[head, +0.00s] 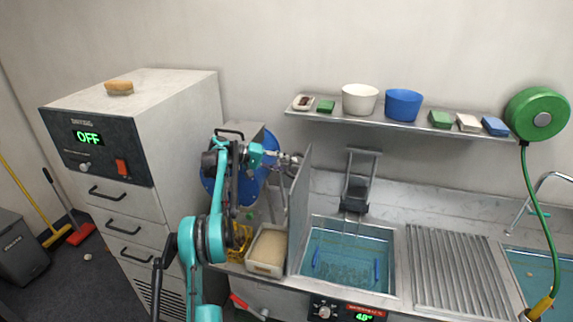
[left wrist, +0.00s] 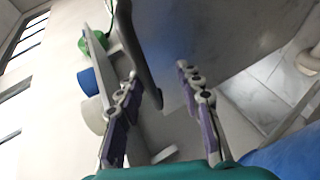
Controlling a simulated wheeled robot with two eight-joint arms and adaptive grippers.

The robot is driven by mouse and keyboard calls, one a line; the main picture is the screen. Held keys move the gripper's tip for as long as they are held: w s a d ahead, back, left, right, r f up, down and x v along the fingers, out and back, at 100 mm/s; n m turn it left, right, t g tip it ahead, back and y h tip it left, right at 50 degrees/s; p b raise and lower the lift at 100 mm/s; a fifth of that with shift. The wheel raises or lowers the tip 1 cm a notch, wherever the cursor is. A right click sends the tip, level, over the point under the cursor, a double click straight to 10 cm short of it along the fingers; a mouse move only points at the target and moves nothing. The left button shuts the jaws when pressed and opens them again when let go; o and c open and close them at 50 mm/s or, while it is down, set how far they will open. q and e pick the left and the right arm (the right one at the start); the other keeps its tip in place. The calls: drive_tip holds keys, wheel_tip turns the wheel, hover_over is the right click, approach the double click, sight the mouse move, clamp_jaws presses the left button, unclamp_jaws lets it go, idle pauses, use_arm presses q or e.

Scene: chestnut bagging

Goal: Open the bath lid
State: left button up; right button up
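The bath (head: 346,292) is a steel basin of blue water in the counter, with its top uncovered. Its lid (head: 300,200) is a grey metal panel that stands about upright along the bath's left edge. My left gripper (head: 292,158) is at the upper part of the lid, on its left side. In the left wrist view, the fingers of the left gripper (left wrist: 158,78) are spread apart, with the grey lid (left wrist: 215,40) just beyond them. Whether a finger touches the lid is unclear. My right gripper is out of view.
A fryer-like basket frame (head: 357,185) stands behind the bath. A tray of beige contents (head: 266,270) sits left of the lid. A blue drum (head: 215,185) is behind my left arm. A wall shelf (head: 340,116) holds bowls and sponges. A ribbed drainboard (head: 450,270) lies to the right.

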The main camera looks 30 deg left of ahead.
use_arm(q)
drive_tip(key=shift+d+r, duration=0.1)
drive_tip(key=shift+r, duration=0.05)
wheel_tip(320, 180, up, 10)
idle(0.6)
drive_tip(key=shift+s, duration=0.1)
